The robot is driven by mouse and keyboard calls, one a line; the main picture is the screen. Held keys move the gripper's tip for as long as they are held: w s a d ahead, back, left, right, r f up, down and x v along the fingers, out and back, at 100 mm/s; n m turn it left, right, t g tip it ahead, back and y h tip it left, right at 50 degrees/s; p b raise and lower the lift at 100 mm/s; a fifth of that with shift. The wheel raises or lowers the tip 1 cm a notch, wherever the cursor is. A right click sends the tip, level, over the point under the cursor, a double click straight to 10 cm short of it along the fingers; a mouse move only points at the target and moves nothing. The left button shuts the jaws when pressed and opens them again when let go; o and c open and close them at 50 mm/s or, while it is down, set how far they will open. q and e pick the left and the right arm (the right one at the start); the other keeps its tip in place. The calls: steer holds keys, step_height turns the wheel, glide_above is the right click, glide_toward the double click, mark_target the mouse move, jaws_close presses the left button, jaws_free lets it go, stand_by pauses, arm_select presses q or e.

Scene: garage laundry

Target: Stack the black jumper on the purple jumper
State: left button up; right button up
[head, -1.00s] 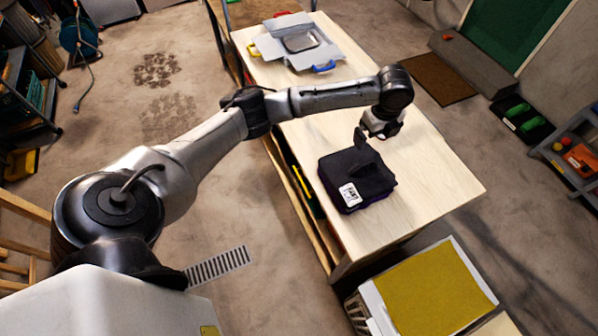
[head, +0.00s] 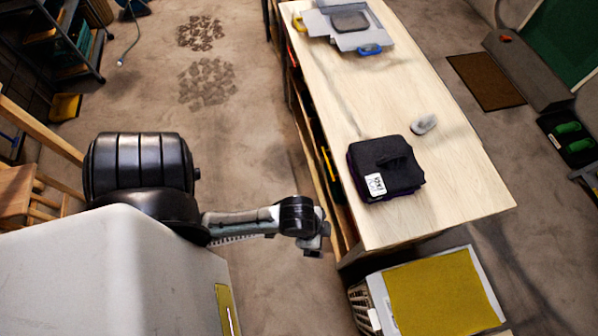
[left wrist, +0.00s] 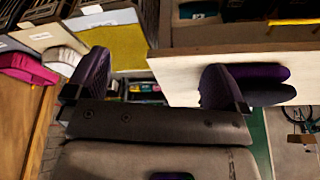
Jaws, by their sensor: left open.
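The folded black jumper (head: 386,163) lies on the folded purple jumper (head: 351,182) on the wooden table. The edges look roughly aligned, and only a thin purple band shows below the black. A white label faces the front left corner. In the left wrist view the purple jumper (left wrist: 262,74) shows partly behind a finger, with a dark layer against it. My left gripper (head: 318,245) is open and empty, off the table's left edge and clear of the stack. It also shows in the left wrist view (left wrist: 156,68). My right gripper is not in view.
A small grey object (head: 424,124) lies on the table right of the stack. A bin with a yellow top (head: 440,290) stands at the near end. The middle of the table (head: 370,90) is clear.

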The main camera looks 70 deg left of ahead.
arm_select(q)
steer(key=s+n, duration=0.1)
steer(key=s+a, duration=0.1)
steer(key=s, duration=0.1)
steer(key=s+a+r+n+y, duration=0.1)
steer(key=shift+s+n, duration=0.15)
steer(key=shift+n, duration=0.15)
step_height(320, 180, up, 20)
steer(key=p, duration=2)
steer(key=shift+r, duration=0.25)
